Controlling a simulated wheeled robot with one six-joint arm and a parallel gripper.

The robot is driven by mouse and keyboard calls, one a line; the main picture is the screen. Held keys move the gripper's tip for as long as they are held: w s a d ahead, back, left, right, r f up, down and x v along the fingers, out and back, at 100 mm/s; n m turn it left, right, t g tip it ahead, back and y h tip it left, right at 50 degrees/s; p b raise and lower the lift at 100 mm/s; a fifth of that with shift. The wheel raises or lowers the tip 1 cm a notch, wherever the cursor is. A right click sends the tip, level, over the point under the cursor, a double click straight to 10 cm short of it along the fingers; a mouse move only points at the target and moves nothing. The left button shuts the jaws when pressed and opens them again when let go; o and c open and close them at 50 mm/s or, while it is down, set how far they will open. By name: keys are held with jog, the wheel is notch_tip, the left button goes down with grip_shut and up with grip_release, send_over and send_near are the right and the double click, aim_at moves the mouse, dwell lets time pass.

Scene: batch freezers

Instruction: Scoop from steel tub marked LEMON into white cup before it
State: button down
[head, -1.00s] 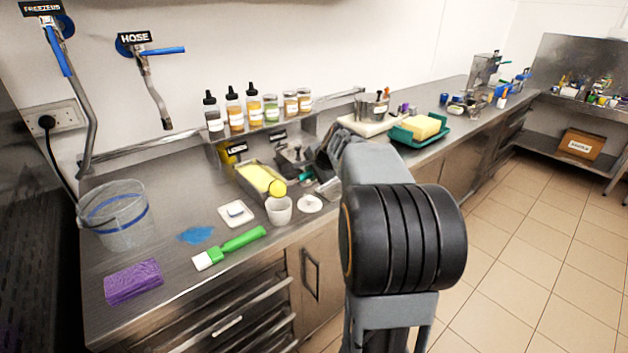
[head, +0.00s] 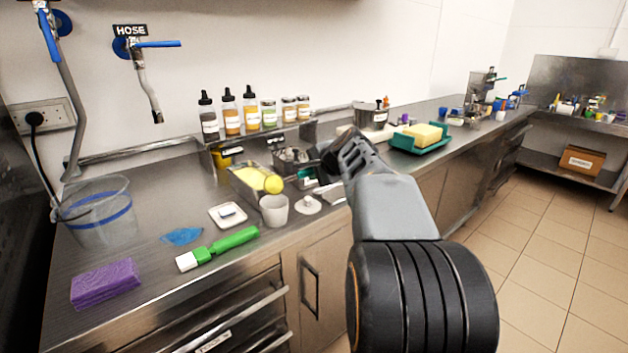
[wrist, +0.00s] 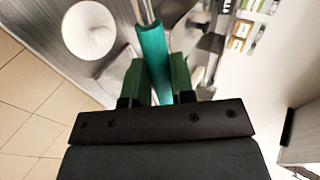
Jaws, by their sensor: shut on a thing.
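The steel tub (head: 234,183) of pale yellow gelato stands on the counter below a small dark label too small to read now. The white cup (head: 274,212) stands upright before it. My gripper (head: 322,156) is right of the tub; in the wrist view its green fingers (wrist: 157,85) are shut on the teal handle (wrist: 153,60) of a scoop. A round yellow ball (head: 273,184) shows at the tub's front end, just above the cup in the picture, seemingly at the scoop's head. The scoop's head is out of sight in the wrist view. The cup looks empty, though its inside is barely visible.
A white knobbed disc (head: 308,205) lies right of the cup, a small white dish (head: 228,215) left. Bottles (head: 231,115) line the shelf behind.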

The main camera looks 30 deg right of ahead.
jog(key=shift+s+f+t+b, duration=0.15)
jog(key=shift+t+b, duration=0.4)
jog(key=shift+b, duration=1.45)
jog(key=shift+f+t+b, duration=0.3)
jog(key=shift+t+b, duration=0.3)
jog(key=shift+b, duration=1.45)
jog(key=shift+s+f+t+b, duration=0.15)
jog(key=shift+t+b, duration=0.4)
jog(key=shift+b, duration=1.45)
jog(key=shift+t+b, duration=0.7)
jog(key=shift+b, duration=1.35)
